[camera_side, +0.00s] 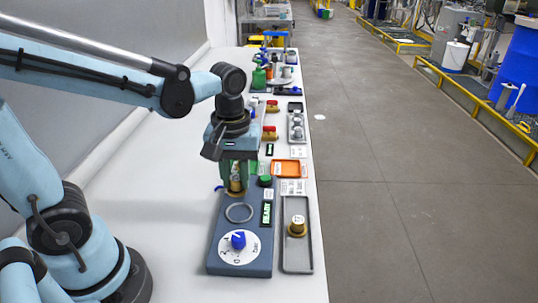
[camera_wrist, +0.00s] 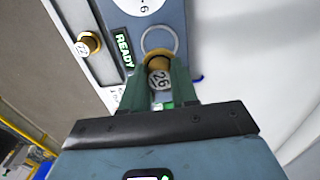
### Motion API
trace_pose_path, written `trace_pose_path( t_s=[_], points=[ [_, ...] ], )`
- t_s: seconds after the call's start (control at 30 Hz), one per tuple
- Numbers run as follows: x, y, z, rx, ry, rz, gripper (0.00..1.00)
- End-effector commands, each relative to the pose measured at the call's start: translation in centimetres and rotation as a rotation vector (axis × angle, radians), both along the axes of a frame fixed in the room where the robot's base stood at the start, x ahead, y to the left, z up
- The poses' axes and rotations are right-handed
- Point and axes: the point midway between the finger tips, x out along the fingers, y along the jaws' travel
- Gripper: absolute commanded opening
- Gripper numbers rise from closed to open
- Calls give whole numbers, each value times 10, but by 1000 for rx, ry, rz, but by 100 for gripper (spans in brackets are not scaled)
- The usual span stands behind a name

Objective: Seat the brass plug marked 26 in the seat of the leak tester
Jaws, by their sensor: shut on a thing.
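The brass plug marked 26 (camera_wrist: 159,76) is held between the green fingers of my gripper (camera_wrist: 161,70), its number facing the wrist camera. In the side view my gripper (camera_side: 237,178) points down over the far end of the leak tester (camera_side: 222,232), with the brass plug (camera_side: 236,187) low between the fingers. A pale ring (camera_side: 239,212) lies on the tester's face, nearer the side camera than the plug; it also shows in the wrist view (camera_wrist: 160,29). The plug's gap above the tester cannot be judged, and its lower end is hidden.
The tester has a blue knob (camera_side: 238,239), a READY display (camera_wrist: 123,50) and a green button (camera_side: 265,181). Another brass plug (camera_side: 297,225) stands in a grey tray (camera_side: 298,258) beside it. An orange tray (camera_side: 287,168) and other stations lie beyond. The bench left of the tester is clear.

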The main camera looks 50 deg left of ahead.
Motion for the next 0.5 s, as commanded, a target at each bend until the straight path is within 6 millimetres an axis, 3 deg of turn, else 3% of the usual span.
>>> trace_pose_path(
  t_s=[0.5],
  points=[
    [1, -1, -41, 0, 0, -1, 0]
  ],
)
